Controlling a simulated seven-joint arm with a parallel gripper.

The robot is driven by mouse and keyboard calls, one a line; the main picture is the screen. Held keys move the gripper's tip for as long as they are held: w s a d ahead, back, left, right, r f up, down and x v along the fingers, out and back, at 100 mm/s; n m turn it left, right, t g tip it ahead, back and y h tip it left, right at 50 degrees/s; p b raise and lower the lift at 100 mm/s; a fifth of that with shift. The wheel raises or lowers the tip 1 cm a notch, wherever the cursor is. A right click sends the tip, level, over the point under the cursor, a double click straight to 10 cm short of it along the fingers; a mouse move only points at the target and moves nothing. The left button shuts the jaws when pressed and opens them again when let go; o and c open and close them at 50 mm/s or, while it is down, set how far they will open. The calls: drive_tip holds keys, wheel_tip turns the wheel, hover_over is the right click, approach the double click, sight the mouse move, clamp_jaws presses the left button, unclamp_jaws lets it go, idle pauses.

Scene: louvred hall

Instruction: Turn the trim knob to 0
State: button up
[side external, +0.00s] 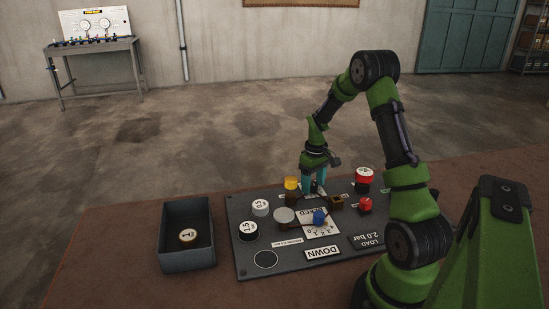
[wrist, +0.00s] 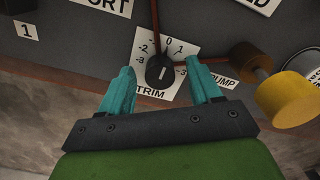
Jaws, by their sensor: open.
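I cannot tell which number the white line marks. My gripper (wrist: 160,78) is open, its teal fingers apart on either side of the knob, with no clear contact. In the side view my gripper (side external: 313,189) points down at the panel's far part and hides the trim knob.
The dark panel (side external: 245,205) carries a blue knob (side external: 319,217), a red button (side external: 365,204) and several round weights. A yellow cylinder (wrist: 289,99) stands close right of my gripper in the wrist view. A grey bin (side external: 187,262) holding a round disc stands left.

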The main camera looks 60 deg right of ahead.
sight(313, 183)
drive_tip(key=shift+r, duration=3.3)
wheel_tip(313, 183, up, 16)
drive_tip(key=s+a+t+y, duration=0.1)
drive_tip(key=s+a+t, duration=0.2)
drive_tip(key=a, duration=1.3)
drive_tip(key=s+a+m+t, duration=0.1)
drive_tip(key=s+a+t, duration=0.3)
drive_tip(key=a, duration=1.2)
drive_tip(key=shift+s+f+y, duration=0.35)
drive_tip(key=shift+s+y, duration=0.05)
drive_tip(key=shift+s, duration=0.45)
